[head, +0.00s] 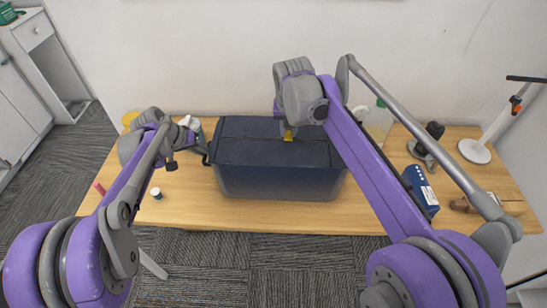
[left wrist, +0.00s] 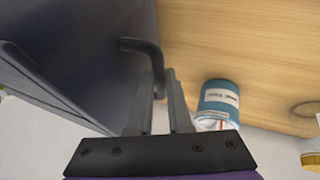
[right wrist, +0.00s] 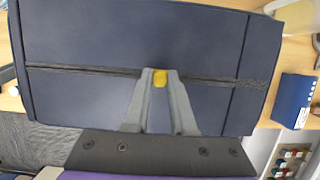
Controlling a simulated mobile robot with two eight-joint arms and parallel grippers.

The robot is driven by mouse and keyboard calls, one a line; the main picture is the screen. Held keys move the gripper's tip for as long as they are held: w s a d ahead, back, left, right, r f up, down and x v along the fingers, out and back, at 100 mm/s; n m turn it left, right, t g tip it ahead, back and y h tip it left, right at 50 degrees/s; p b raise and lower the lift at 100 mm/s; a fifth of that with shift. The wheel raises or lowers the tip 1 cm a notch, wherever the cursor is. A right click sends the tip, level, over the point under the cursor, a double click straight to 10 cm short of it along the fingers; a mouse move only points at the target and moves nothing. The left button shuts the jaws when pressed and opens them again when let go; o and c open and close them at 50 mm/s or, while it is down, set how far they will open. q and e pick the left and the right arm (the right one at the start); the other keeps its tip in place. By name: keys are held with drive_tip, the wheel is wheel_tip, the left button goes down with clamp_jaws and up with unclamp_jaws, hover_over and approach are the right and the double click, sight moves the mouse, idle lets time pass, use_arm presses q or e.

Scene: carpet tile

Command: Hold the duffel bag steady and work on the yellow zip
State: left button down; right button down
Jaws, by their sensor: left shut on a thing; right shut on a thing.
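The dark navy duffel bag (head: 280,182) stands upright on the wooden table, long side toward me. Its black end handle (left wrist: 145,47) sticks out in the left wrist view, and my left gripper (left wrist: 160,88) is shut on it. In the head view my left gripper (head: 198,148) is at the bag's left end. The yellow zip pull (right wrist: 160,79) sits on the dark zip (right wrist: 95,70) along the bag's top. My right gripper (right wrist: 161,74) is shut on the pull, which also shows in the head view (head: 289,135), near the middle of the top. The fingers hide part of the zip.
On the wooden table (head: 185,210), a small jar (head: 156,193) and a red stick (head: 99,188) lie left of the bag. A blue box (head: 421,190), a dark object (head: 434,131) and a white stand (head: 475,151) are at right. A blue-labelled container (left wrist: 217,103) stands near my left gripper.

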drive_tip(key=shift+d, duration=0.4)
drive_tip(key=shift+d, duration=2.6)
drive_tip(key=shift+d, duration=2.35)
drive_tip(key=c, duration=0.9)
unclamp_jaws()
